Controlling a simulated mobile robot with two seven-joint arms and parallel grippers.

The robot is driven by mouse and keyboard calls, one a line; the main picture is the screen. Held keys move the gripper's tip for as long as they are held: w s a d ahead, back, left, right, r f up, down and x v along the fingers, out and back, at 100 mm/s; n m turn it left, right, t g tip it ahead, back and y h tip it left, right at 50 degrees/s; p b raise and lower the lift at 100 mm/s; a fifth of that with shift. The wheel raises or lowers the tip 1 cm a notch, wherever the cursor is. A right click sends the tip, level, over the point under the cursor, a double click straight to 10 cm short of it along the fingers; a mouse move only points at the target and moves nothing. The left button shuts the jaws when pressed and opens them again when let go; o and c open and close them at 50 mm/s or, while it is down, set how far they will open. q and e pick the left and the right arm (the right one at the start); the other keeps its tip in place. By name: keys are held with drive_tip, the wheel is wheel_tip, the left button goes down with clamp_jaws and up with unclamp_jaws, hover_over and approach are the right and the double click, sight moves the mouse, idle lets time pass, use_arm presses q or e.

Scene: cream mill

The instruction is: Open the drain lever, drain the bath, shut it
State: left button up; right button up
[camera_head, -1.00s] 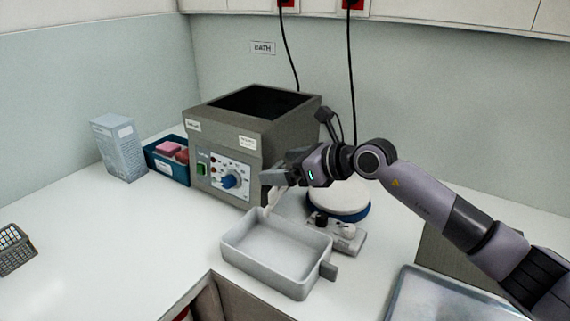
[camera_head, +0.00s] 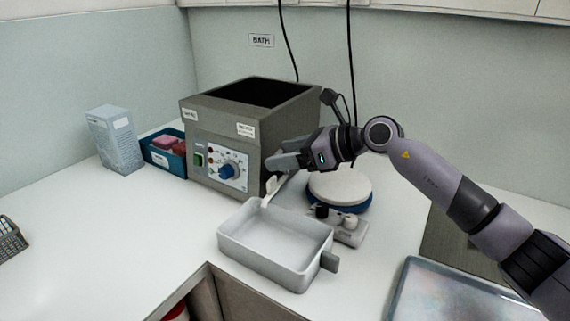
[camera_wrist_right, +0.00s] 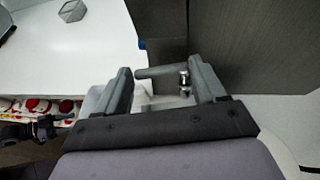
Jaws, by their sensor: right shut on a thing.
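The grey bath (camera_head: 222,128) stands on the counter, its dark open top facing up; its liquid level cannot be seen. My right gripper (camera_head: 276,162) is at the bath's right side, by the lower front corner. In the right wrist view my right gripper (camera_wrist_right: 160,76) has the grey drain lever (camera_wrist_right: 155,72) between its fingers, beside a small metal fitting. The fingers hide the lever in the head view. A pale spout (camera_head: 273,188) points down toward a light grey tray (camera_head: 290,279) below. No liquid stream can be made out.
A round white-topped device with a blue base (camera_head: 341,190) and a small grey unit (camera_head: 350,232) stand right of the tray. A blue bin (camera_head: 163,161) and a carton (camera_head: 115,140) stand left of the bath. The left counter is mostly clear.

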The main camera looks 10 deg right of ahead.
use_arm(q)
drive_tip(key=f+b, duration=0.3)
drive_tip(key=shift+w+d+f, duration=0.15)
drive_tip(key=shift+d+f, duration=0.1)
use_arm(e)
drive_tip(key=n+g, duration=0.1)
drive_tip(key=d+n+g+y, duration=0.1)
drive_tip(key=n+g, duration=0.1)
drive_tip(key=n+g+y, duration=0.1)
drive_tip(key=n+g, duration=0.1)
drive_tip(key=shift+w+d, duration=0.3)
use_arm(q)
drive_tip(key=shift+f, duration=0.15)
use_arm(e)
drive_tip(key=shift+d+n+g, duration=0.1)
drive_tip(key=shift+n+g, duration=0.2)
drive_tip(key=shift+g, duration=0.3)
drive_tip(key=o, duration=1)
use_arm(q)
drive_tip(key=shift+a, duration=0.1)
use_arm(e)
drive_tip(key=shift+o, duration=0.2)
drive_tip(key=shift+m+t, duration=0.5)
drive_tip(key=shift+t, duration=0.2)
